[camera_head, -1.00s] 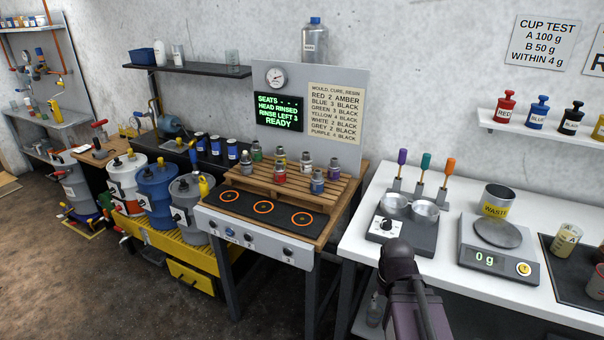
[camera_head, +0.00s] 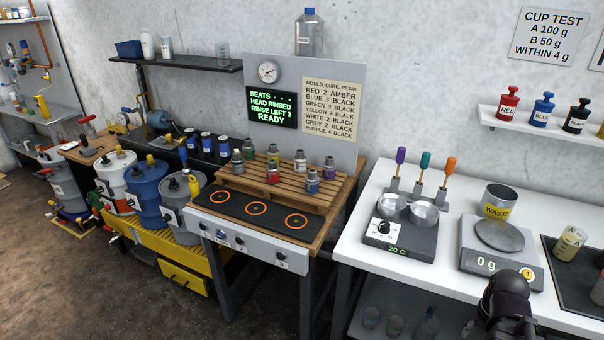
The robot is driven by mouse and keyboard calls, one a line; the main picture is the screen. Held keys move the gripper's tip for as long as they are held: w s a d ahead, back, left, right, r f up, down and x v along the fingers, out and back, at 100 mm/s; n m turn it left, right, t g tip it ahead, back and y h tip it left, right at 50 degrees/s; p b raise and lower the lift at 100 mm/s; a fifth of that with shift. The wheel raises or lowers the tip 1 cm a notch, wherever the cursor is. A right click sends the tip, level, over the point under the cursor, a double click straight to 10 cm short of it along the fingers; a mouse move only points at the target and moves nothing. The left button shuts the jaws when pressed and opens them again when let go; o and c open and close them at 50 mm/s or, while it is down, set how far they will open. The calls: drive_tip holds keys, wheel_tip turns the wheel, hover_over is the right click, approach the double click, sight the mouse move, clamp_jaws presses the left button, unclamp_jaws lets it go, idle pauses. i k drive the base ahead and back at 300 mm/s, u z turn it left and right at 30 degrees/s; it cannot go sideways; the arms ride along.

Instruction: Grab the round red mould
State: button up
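A small red mould with a grey top (camera_head: 272,173) stands upright at the front of the wooden pallet (camera_head: 290,195), left of the middle. Several similar small moulds in other colours stand around it on the pallet, including a purple one (camera_head: 312,182) and a blue one (camera_head: 328,168). The red one is too small to tell its exact shape. The black end of my arm (camera_head: 510,300) shows at the bottom right, in front of the scale and far from the pallet. Gripper fingers cannot be made out, and nothing held is visible.
Three round seats (camera_head: 256,209) lie on a black strip in front of the pallet. A sign board (camera_head: 345,73) stands behind it. Drums (camera_head: 150,190) stand at left.

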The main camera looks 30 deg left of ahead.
sight(273, 170)
drive_tip(key=z, duration=1.25)
drive_tip(key=k, duration=1)
drive_tip(key=u, duration=2.6)
drive_tip(key=i, duration=0.1)
drive_tip(key=z, duration=1.1)
